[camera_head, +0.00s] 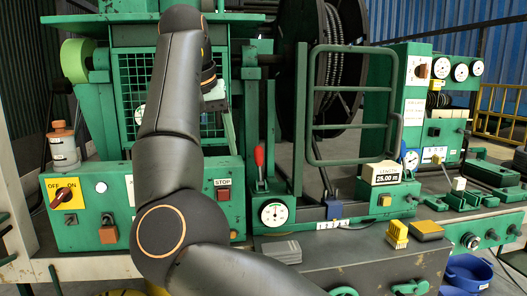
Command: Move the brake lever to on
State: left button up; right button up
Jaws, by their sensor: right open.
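A lever with a red handle (259,155) stands nearly upright on the green machine front, above a round white gauge (274,213). It looks like the brake lever, but I can read no brake label or on mark beside it. My right arm rises through the middle of the view and bends over at the top. My right gripper (214,98) hangs in front of the green mesh guard, up and left of the red handle and apart from it. It is open and partly hidden behind my arm. My left gripper is not in view.
A control box with a yellow OFF/ON switch (65,194) and a red STOP button (223,193) is left of the lever. A green tube frame (308,110) and a hose reel (322,60) stand to its right.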

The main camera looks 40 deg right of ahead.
aim_at(258, 150)
jog(key=i+l, duration=0.15)
jog(key=l, duration=0.2)
jog(key=i+l, duration=0.2)
jog(key=l, duration=0.2)
jog(key=i+l, duration=0.15)
jog(key=l, duration=0.2)
